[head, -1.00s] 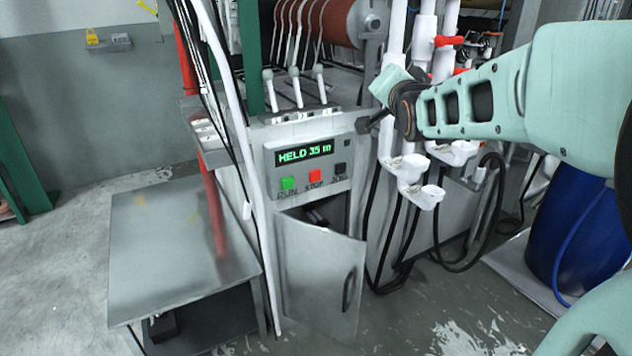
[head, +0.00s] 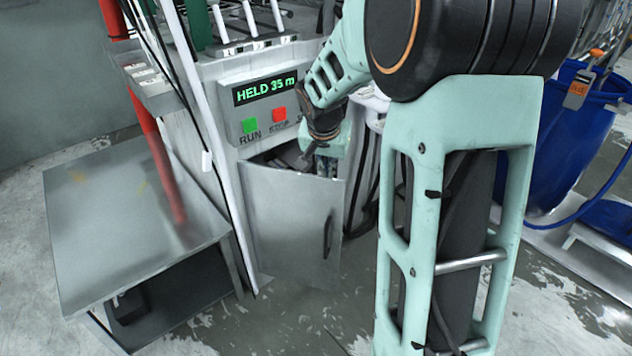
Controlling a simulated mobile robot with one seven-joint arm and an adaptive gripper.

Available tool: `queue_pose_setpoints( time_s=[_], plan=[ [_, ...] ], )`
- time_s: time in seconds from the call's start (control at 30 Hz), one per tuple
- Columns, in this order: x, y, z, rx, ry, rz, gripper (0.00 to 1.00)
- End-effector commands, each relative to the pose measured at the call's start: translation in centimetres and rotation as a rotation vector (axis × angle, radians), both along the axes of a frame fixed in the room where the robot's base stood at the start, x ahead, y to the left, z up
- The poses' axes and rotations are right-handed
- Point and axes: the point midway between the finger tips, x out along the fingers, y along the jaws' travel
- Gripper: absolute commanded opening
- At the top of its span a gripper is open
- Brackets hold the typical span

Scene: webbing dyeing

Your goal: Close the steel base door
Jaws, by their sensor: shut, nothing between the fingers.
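The steel base door (head: 284,225) stands ajar below the control panel. It is hinged at its left side, and a dark gap shows above its top edge. Its dark curved handle (head: 328,237) is near the right edge. My gripper (head: 308,160) is beside the opening, just above the door's top right part. The fingers are small and dark in the picture, and they look shut with nothing held. I cannot tell whether they touch the door. My arm hides the machine to the right of the door.
A grey metal table (head: 125,215) stands left of the door. The control panel (head: 262,108) reads HELD 35 m above green and red buttons. Blue barrels (head: 575,135) stand at the right. The wet floor in front of the door is clear.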

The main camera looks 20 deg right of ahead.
Motion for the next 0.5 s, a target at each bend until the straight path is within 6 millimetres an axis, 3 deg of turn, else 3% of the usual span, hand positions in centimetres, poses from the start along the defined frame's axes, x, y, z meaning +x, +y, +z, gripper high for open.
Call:
queue_pose_setpoints(
  time_s=[0.03,0.2,0.37,0.5],
  plan=[
    [-0.6,-0.3,-1.2,0.003,0.033,-0.006,0.0],
    [-1.7,-0.4,-2.5,0.005,0.089,-0.009,0.0],
    [-1.3,-0.7,-4.1,0.006,0.093,-0.009,0.0],
    [-0.5,-1.2,-6.8,0.007,0.094,-0.009,0.0]
  ],
)
